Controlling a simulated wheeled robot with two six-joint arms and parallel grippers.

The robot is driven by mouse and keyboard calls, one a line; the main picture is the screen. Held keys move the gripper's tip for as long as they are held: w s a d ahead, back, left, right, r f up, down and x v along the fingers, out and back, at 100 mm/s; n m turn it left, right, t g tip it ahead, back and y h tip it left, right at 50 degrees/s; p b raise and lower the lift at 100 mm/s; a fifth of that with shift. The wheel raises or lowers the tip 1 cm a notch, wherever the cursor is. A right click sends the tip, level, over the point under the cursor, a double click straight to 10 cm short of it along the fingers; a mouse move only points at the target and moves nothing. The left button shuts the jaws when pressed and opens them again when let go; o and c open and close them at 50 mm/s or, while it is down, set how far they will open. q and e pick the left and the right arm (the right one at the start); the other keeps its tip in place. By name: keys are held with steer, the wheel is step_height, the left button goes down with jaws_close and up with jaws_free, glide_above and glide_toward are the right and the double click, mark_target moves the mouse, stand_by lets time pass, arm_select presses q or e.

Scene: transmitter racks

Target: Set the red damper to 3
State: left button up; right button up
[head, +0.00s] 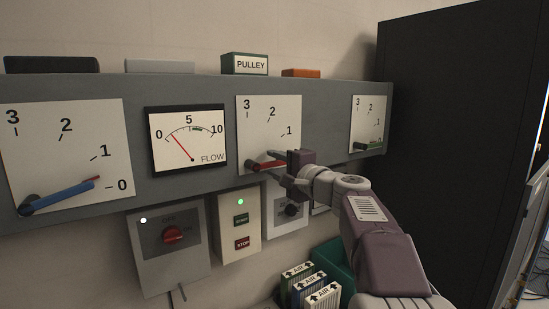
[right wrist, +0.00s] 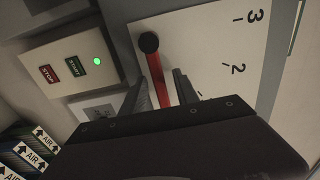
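The red damper is a red lever (head: 268,165) on a dark pivot, low on the white dial plate (head: 258,120) marked 3, 2, 1. It points right, below the 1 mark; its tip and any 0 mark are hidden behind my gripper. My right gripper (head: 285,170) is at the lever's outer end. In the right wrist view the red lever (right wrist: 157,72) runs between the two fingers of my right gripper (right wrist: 163,76), with gaps visible beside it, so the fingers look open around it. My left gripper is not in view.
A blue lever (head: 62,196) is on the left dial and a green lever (head: 368,146) on the right dial. A FLOW gauge (head: 187,138) sits between. Below are a red-knob box (head: 170,250), a START/STOP box (head: 240,222) and AIR filters (head: 310,285). A dark cabinet (head: 450,140) stands right.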

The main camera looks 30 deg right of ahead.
steer(key=shift+w+a, duration=0.1)
steer(key=shift+w, duration=0.15)
steer(key=shift+s, duration=0.1)
jaws_close()
stand_by(1.2)
